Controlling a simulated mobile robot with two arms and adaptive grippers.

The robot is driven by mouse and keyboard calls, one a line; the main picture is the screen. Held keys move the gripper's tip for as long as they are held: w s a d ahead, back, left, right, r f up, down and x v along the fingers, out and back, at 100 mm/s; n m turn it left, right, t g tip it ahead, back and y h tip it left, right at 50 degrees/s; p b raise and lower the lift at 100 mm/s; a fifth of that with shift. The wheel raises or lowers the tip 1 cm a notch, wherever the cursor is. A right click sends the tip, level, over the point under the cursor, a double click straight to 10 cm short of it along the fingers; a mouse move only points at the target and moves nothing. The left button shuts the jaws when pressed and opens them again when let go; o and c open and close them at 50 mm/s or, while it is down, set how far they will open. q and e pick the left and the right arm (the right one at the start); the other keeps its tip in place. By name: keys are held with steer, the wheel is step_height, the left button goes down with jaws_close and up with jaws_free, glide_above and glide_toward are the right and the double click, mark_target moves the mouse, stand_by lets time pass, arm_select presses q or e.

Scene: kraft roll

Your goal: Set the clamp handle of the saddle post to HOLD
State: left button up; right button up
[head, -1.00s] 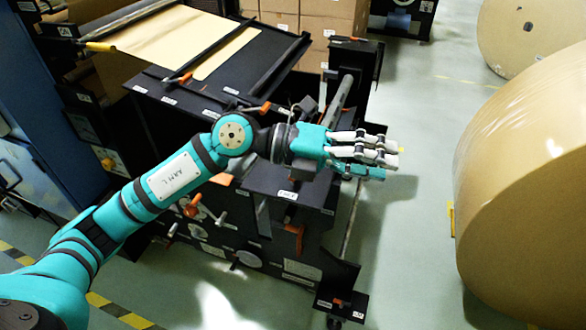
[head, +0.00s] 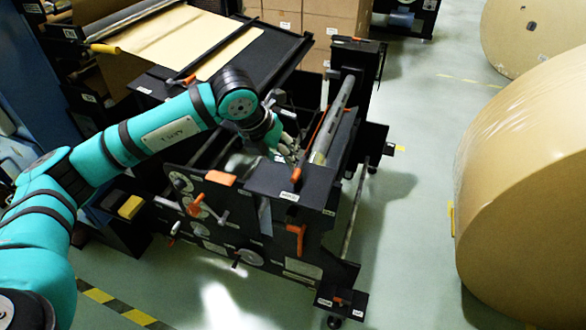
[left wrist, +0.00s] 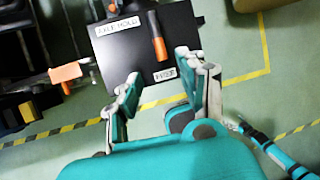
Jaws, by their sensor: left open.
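In the left wrist view a black plate (left wrist: 128,62) carries an orange clamp handle (left wrist: 159,48). The orange grip points toward the lower label. My left gripper (left wrist: 165,84) is open, its fingers spread below the plate, with nothing between them. In the head view my left gripper (head: 289,149) is over the black stand, partly hidden behind the arm.
A grey shaft (head: 330,120) lies close right of my gripper. A big kraft roll (head: 525,185) stands at the right, with free floor (head: 410,240) between it and the stand.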

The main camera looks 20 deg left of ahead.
mark_target(294, 174)
arm_select(q)
steer(key=p+x, duration=0.1)
steer(key=x, duration=0.8)
steer(key=shift+d+f+p, duration=0.15)
steer(key=shift+f+p, duration=0.1)
steer(key=shift+p, duration=0.1)
steer(key=shift+c, duration=0.5)
jaws_close()
